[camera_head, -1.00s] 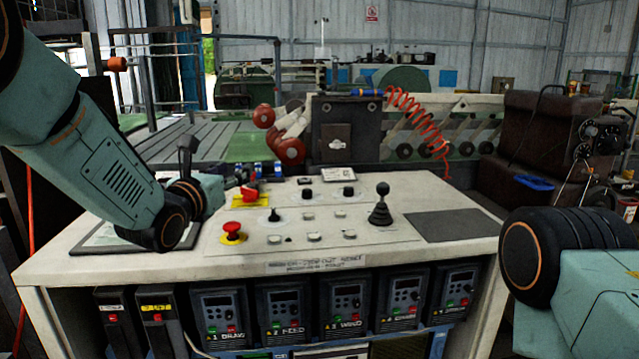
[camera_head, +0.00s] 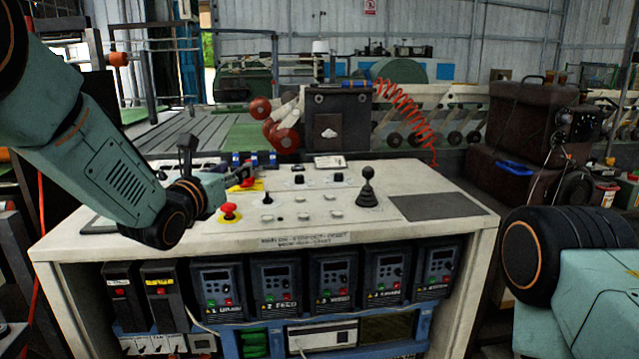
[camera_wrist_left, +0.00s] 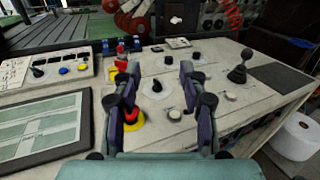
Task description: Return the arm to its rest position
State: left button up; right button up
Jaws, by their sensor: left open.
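My left arm (camera_head: 110,165) reaches in from the left over the control console (camera_head: 300,222). Its gripper (camera_head: 238,180) is small and partly hidden behind the wrist in the head view. In the left wrist view the two dark fingers (camera_wrist_left: 158,85) stand apart with nothing between them, above the console top. A red emergency button (camera_wrist_left: 131,116) on a yellow base shows behind the left finger; it also shows in the head view (camera_head: 229,212). Part of my right arm (camera_head: 570,255) is folded at the right edge; its gripper is out of the picture.
A black joystick (camera_head: 368,187) stands upright on the console. A dark mat (camera_head: 440,207) lies at its right end. A framed panel (camera_wrist_left: 45,125) lies at its left. Several drive units (camera_head: 333,280) sit below.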

pick_arm(q)
jog(key=s+a+f+n+g+y+b, duration=0.1)
jog(key=s+f+n+g, duration=0.1)
jog(key=s+f+n, duration=0.55)
jog(key=s+a+f+n+g+y+b, duration=0.1)
jog(key=s+a+f+n+g, duration=0.15)
jog(key=f+n, duration=0.9)
jog(key=s+a+f+n+g+y+b, duration=0.1)
jog(key=s+f+n+g, duration=0.1)
jog(key=s+f+n, duration=0.6)
jog(key=s+f+n+g+b, duration=0.2)
jog(key=s+f+n+g, duration=0.1)
jog(key=s+f, duration=0.5)
jog(key=s+a+f+n+g+y+b, duration=0.1)
jog(key=s+f+n+g, duration=0.3)
jog(key=s+f, duration=0.5)
jog(key=s+f+n+g+b, duration=0.2)
jog(key=s+f, duration=0.7)
jog(key=s, duration=0.9)
jog(key=n+g, duration=0.1)
jog(key=n, duration=0.1)
jog(key=shift+a+n+g+b, duration=0.2)
jog(key=shift+n+g+b, duration=0.1)
jog(key=shift+n+g, duration=0.1)
pick_arm(e)
notch_tip(320, 180, down, 8)
jog(key=shift+s+a+f, duration=0.15)
jog(key=shift+s, duration=0.1)
pick_arm(q)
jog(key=shift+r, duration=0.1)
